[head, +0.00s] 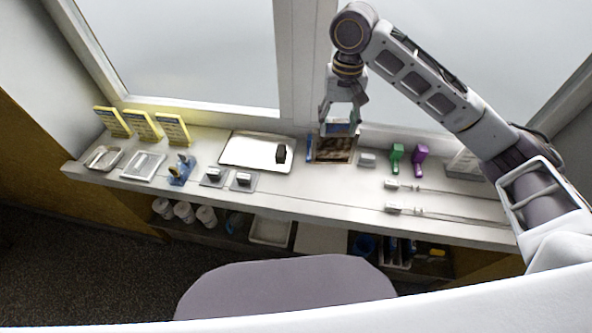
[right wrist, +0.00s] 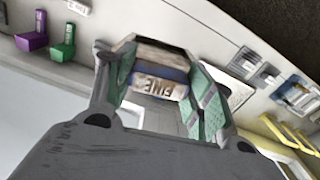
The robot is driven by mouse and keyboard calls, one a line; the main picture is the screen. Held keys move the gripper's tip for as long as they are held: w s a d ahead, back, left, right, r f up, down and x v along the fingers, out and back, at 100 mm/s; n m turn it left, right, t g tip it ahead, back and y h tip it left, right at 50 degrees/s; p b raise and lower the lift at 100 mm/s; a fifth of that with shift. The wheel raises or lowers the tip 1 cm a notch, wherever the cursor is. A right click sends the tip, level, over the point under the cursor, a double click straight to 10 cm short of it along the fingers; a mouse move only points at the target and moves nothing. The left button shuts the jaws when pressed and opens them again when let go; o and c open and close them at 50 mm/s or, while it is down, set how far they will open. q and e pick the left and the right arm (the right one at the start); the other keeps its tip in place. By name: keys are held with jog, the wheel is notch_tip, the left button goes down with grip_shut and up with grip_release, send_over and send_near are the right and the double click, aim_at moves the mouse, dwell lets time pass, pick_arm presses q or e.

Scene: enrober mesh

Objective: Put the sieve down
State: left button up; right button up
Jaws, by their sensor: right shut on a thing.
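The sieve (head: 335,150) is a wood-framed piece with a dark mesh, at the back of the counter in front of the window. My right gripper (head: 341,118) is above its back edge and shut on it. In the right wrist view, the green finger pads of the right gripper (right wrist: 163,88) stand either side of the sieve's block (right wrist: 160,85), which has a blue band and a label reading "FINE". The gripper partly hides the sieve's back edge. I cannot tell whether the sieve touches the counter (head: 330,190). My left gripper is not in view.
A white tray (head: 250,151) with a black block (head: 281,153) lies left of the sieve. A slim blue item (head: 309,148) is close by its left side. A small grey block (head: 367,160), green holder (head: 397,157) and purple holder (head: 420,158) stand right. The counter in front is clear.

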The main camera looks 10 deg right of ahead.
aim_at(337, 132)
jog(key=shift+s, duration=0.15)
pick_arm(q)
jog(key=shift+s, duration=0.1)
pick_arm(e)
jog(key=shift+m, duration=0.9)
jog(key=shift+f+b, duration=0.55)
jog(key=shift+f, duration=1.95)
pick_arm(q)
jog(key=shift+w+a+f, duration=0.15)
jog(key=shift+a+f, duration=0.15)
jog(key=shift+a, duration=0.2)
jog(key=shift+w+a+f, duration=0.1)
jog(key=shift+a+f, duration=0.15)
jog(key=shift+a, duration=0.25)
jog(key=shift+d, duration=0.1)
pick_arm(e)
jog(key=shift+f, duration=0.1)
